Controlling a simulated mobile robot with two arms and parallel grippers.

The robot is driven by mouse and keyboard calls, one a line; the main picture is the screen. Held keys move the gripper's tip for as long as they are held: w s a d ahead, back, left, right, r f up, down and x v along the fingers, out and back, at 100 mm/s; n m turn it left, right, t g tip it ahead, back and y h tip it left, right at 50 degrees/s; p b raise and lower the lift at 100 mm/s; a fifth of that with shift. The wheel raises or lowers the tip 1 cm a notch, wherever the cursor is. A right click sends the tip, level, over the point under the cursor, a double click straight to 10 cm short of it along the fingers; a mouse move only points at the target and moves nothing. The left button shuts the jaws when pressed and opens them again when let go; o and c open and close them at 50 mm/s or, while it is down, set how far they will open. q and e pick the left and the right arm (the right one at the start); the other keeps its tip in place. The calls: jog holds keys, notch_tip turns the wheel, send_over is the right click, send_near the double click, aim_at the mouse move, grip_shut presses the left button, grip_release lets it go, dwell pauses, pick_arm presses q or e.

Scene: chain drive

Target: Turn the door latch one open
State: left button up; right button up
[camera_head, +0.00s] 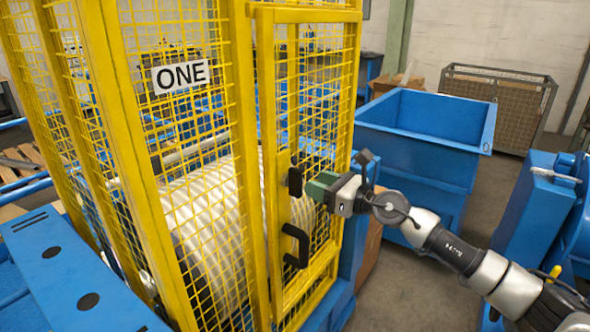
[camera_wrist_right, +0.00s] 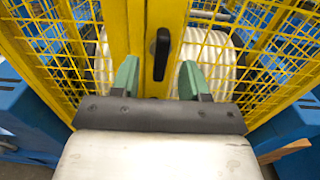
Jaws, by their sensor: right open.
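The yellow mesh door (camera_head: 264,170) of the cage with the sign ONE (camera_head: 182,76) is shut in its frame. The door latch (camera_head: 295,181) is a black upright handle on the door's edge post, above a black pull handle (camera_head: 296,246). My right gripper (camera_head: 318,187) is just right of the latch in the head view, with green fingers. In the right wrist view the latch (camera_wrist_right: 161,54) stands upright ahead, between the open fingers of the gripper (camera_wrist_right: 158,82) as seen, with no visible contact. My left gripper is not in view.
A blue open bin (camera_head: 425,118) stands behind my right arm, with a wire crate (camera_head: 500,100) beyond it. Blue machinery (camera_head: 540,200) is at the right. A large pale ribbed roll (camera_head: 205,225) lies inside the cage. Grey floor (camera_head: 425,285) is free below my right arm.

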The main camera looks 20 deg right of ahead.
aim_at(302, 178)
jog(key=x, duration=0.6)
jog(key=shift+w+d+f+p, duration=0.1)
jog(key=shift+d+p, duration=0.05)
jog(key=shift+p, duration=0.25)
jog(key=shift+w+a, duration=0.3)
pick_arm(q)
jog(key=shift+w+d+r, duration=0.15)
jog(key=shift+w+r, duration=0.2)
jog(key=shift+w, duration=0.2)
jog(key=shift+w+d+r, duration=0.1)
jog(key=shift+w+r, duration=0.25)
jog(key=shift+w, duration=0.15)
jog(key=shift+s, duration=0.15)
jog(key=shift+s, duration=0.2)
pick_arm(e)
grip_shut()
